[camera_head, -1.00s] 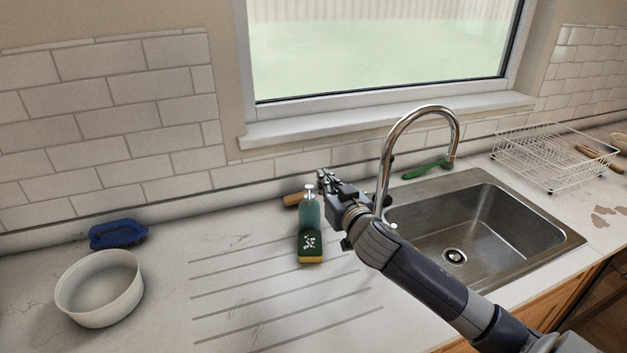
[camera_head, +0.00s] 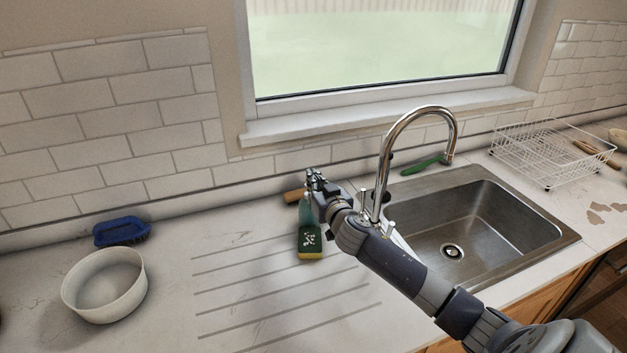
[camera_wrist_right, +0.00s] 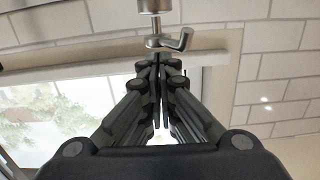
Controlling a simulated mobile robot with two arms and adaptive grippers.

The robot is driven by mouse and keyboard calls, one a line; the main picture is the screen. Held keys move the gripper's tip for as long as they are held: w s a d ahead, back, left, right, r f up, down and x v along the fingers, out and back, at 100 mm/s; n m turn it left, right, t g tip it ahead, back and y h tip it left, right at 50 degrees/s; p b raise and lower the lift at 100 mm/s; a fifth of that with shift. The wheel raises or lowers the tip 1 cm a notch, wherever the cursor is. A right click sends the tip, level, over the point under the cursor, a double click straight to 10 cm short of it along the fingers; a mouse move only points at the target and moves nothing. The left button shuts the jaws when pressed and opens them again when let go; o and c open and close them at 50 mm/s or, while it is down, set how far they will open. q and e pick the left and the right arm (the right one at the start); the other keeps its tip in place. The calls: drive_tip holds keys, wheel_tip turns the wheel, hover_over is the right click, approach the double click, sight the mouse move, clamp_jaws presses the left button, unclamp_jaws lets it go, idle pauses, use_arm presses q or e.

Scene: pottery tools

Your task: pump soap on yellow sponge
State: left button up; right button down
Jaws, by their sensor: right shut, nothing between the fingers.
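The teal soap bottle (camera_head: 307,212) stands on the counter, its upper part largely hidden behind my right gripper (camera_head: 311,174). The gripper's fingers are shut and empty, at the height of the pump top. In the right wrist view the silver pump head (camera_wrist_right: 165,41), with its bent spout, shows just beyond the closed fingertips (camera_wrist_right: 158,60). I cannot tell whether they touch. The sponge (camera_head: 310,241), green on top and yellow below, lies in front of the bottle with white marks on its green face. My left gripper is out of view.
A steel sink (camera_head: 490,235) and tall faucet (camera_head: 386,155) stand right of the bottle, close to my right arm. A white bowl (camera_head: 105,288) and blue brush (camera_head: 121,231) are at left. A wire rack (camera_head: 550,153) is beyond the sink. The grooved counter left of the sponge is clear.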

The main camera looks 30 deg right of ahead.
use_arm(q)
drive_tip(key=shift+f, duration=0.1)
use_arm(e)
drive_tip(key=shift+f, duration=0.15)
drive_tip(key=shift+f+b, duration=0.85)
drive_tip(key=shift+b, duration=0.1)
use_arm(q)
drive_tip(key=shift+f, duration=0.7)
use_arm(e)
drive_tip(key=shift+s, duration=0.1)
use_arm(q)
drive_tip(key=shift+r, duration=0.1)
use_arm(e)
drive_tip(key=shift+r, duration=0.1)
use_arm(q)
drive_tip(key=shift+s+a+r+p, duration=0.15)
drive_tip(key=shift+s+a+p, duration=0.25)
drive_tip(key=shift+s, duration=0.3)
use_arm(e)
drive_tip(key=s+a+r, duration=0.2)
drive_tip(key=s+r, duration=0.2)
drive_tip(key=s, duration=0.6)
drive_tip(key=shift+s+a+r, duration=0.15)
drive_tip(key=shift+r, duration=0.25)
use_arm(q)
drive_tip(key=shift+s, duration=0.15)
